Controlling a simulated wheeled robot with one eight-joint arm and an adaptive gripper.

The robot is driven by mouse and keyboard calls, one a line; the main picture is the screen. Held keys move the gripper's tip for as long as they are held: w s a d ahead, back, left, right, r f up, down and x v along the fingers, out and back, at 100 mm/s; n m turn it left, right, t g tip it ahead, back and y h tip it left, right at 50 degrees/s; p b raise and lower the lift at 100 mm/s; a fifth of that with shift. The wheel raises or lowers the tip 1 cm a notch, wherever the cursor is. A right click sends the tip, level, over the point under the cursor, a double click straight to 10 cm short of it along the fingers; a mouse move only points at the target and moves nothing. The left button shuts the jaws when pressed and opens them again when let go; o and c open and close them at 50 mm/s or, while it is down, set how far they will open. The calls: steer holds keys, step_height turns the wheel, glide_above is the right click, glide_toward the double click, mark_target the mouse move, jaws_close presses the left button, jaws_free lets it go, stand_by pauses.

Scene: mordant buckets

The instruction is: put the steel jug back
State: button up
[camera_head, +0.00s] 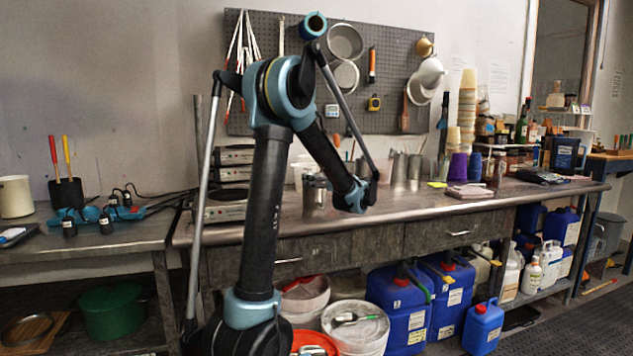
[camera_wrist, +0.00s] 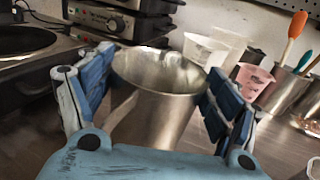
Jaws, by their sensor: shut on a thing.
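The steel jug (camera_wrist: 160,118) stands between the two blue fingers of my gripper (camera_wrist: 160,78) in the wrist view, its open mouth facing up toward the camera. The fingers are shut on it, one on each side. Its base is hidden by the gripper body, so I cannot tell whether it touches the bench. In the head view a shiny steel vessel that appears to be the jug (camera_head: 314,192) shows at the steel bench (camera_head: 440,200), just right of the hotplates. My arm hides most of the gripper there.
Stacked hotplates (camera_head: 236,158) are left of the jug. Clear plastic beakers (camera_wrist: 203,50) and a pink-stained cup (camera_wrist: 252,80) are close behind it. A steel container with spatulas (camera_wrist: 284,92) is to the right. Blue jerrycans (camera_head: 400,305) and white buckets (camera_head: 355,325) sit below the bench.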

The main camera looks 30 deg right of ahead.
steer(key=o, duration=2)
steer(key=s, duration=0.4)
steer(key=s+d, duration=0.1)
steer(key=s, duration=0.7)
steer(key=shift+d, duration=0.3)
